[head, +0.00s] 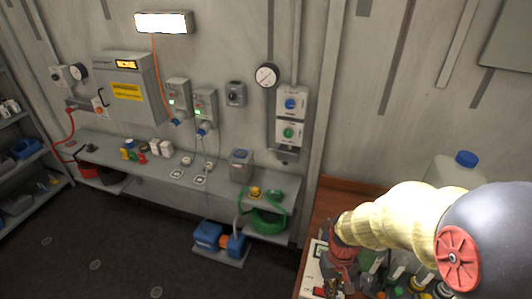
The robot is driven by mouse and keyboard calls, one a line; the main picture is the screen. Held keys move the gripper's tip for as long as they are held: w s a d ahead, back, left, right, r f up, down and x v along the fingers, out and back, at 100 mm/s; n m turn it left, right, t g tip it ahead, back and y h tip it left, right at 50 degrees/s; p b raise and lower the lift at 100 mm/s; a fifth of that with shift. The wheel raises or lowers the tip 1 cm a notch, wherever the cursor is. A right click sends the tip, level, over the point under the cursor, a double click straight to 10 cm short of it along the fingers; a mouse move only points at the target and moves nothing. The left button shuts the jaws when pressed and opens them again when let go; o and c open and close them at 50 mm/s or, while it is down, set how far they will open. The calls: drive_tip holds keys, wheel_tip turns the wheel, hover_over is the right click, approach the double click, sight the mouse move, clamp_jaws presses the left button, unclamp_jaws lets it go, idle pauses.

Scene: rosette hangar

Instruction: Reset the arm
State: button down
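My arm reaches in from the right edge, with a dark rounded link, a red cap and a pale yellow ribbed sleeve. It stretches left over the wooden bench (318,212). My gripper (335,285) hangs below the red wrist at the bottom of the head view, low over the bench. It is small, dark and partly lost among the items behind it. I cannot tell whether its fingers are open or whether it holds anything.
Several bottles and small items (398,275) crowd the bench beneath my arm. A blue-capped jug (458,172) stands behind it. A grey wall shelf (140,168) with small parts, a green hose (262,222) and a blue pump (208,236) are left. Dark floor (110,255) lies clear.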

drive_tip(key=s+r+t+b, duration=0.6)
drive_tip(key=r+t+b, duration=0.1)
drive_tip(key=b, duration=1.1)
drive_tip(key=shift+s+r+m+b, duration=0.15)
drive_tip(key=shift+m+b, duration=0.25)
